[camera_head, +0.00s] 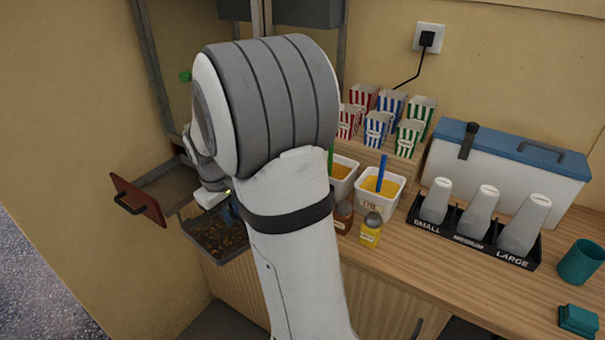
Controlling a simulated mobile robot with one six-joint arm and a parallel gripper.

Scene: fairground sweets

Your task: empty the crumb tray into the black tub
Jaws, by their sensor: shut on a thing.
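A dark shallow tray of brown crumbs, which looks like the crumb tray (190,240), is left of centre at the counter's left end. It looks roughly level, with crumbs across its floor. My gripper (229,208) is at the tray's far edge and shut on it, but my arm hides much of the grip. I cannot make out the black tub for certain. A dark shape (212,322) low at the bottom edge is cut off, and I cannot tell what it is.
A drawer with a red front (138,199) sticks out left of the tray. On the counter are white tubs (378,190), a yellow-labelled bottle (371,232), a cup rack (470,238), striped boxes (377,127) and a cool box (505,165). My arm blocks the middle.

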